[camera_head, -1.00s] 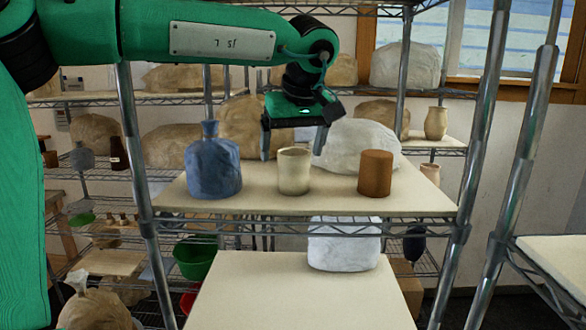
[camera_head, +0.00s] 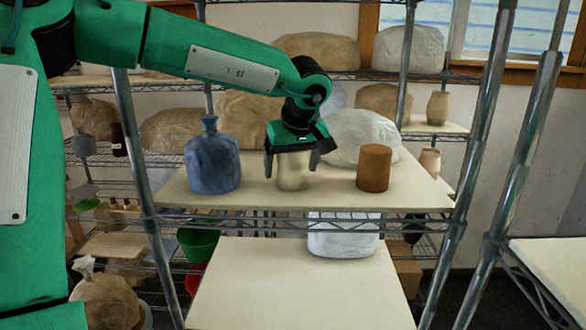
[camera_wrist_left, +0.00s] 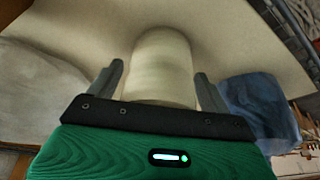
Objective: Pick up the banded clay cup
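The banded clay cup (camera_head: 292,180), pale cream, stands upright on the shelf board between the blue bottle and the brown cylinder. Its upper part is hidden by my left gripper in the head view. My left gripper (camera_head: 292,165) points down over it, open, with one finger on each side of the cup. In the left wrist view, the cup (camera_wrist_left: 163,68) shows faint bands and lies between the two fingers (camera_wrist_left: 160,78). A gap shows at the left finger; the right finger is very near the cup, and I cannot tell if it touches. My right gripper is not in view.
A blue bottle (camera_head: 212,160) stands to the left and a brown cylinder (camera_head: 374,168) to the right. A white wrapped lump (camera_head: 358,138) lies behind. Metal posts (camera_head: 135,150) flank the shelf board (camera_head: 330,198). The lower board (camera_head: 300,290) is mostly clear at its front.

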